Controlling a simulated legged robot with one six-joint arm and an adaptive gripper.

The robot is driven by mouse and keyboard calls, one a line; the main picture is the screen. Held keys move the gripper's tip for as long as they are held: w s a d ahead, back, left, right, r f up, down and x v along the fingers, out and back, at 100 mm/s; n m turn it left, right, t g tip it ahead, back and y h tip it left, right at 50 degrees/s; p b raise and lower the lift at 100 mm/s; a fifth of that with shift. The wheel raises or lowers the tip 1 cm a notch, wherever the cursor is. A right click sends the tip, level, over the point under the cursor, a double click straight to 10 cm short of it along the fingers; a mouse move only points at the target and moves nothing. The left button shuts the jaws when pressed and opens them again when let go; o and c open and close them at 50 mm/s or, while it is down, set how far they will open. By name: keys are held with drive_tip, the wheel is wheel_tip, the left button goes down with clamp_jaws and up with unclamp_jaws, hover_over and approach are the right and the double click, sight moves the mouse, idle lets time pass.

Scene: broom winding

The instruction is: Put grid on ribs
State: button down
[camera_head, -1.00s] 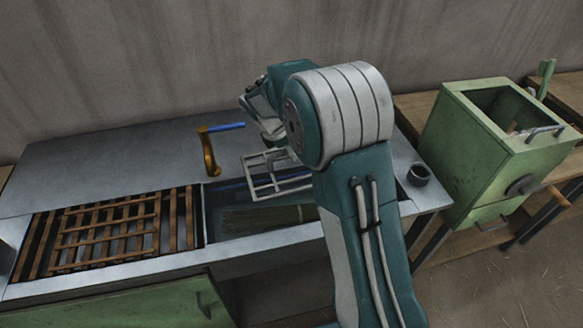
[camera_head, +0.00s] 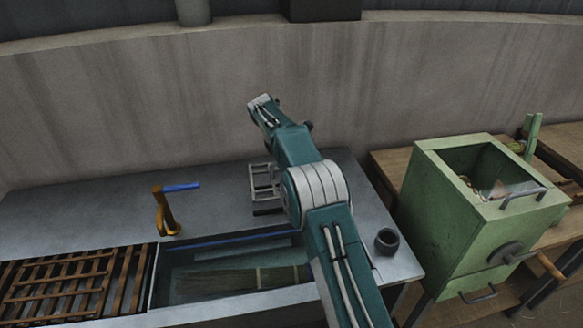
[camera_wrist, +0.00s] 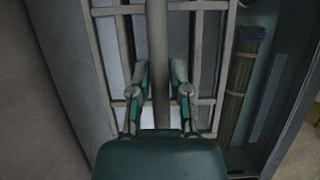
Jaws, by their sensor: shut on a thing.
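My gripper (camera_wrist: 158,85) is shut on the middle bar of a pale grey metal grid (camera_wrist: 203,100), which fills much of the wrist view. In the head view the grid (camera_head: 263,178) shows left of my arm, over the back of the steel table, partly hidden by my arm. It looks steeply tilted and apart from the trough. My gripper is hidden behind my arm in the head view. Brown slatted ribs (camera_head: 142,280) span the basin at the left, with a brown lattice (camera_head: 62,278) on top of them.
An open trough (camera_head: 168,285) with a straw bundle (camera_head: 235,279) lies right of the ribs. A bronze tap with a blue handle (camera_head: 166,212) stands behind it. A dark cup (camera_head: 386,241) sits on the table's right. A green box machine (camera_head: 455,220) stands further right.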

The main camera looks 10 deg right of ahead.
drive_tip(key=shift+a+f, duration=0.4)
drive_tip(key=shift+a, duration=0.25)
drive_tip(key=shift+a+f, duration=0.35)
drive_tip(key=shift+a, duration=0.3)
drive_tip(key=shift+w+f, duration=0.1)
drive_tip(key=shift+f, duration=0.2)
drive_tip(key=shift+d+f, duration=0.95)
drive_tip(key=shift+d, duration=0.05)
drive_tip(key=shift+d+f, duration=0.1)
drive_tip(key=shift+f, duration=0.55)
drive_tip(key=shift+a+f, duration=0.6)
drive_tip(key=shift+a, duration=0.25)
drive_tip(key=shift+d, duration=0.6)
drive_tip(key=shift+a, duration=0.15)
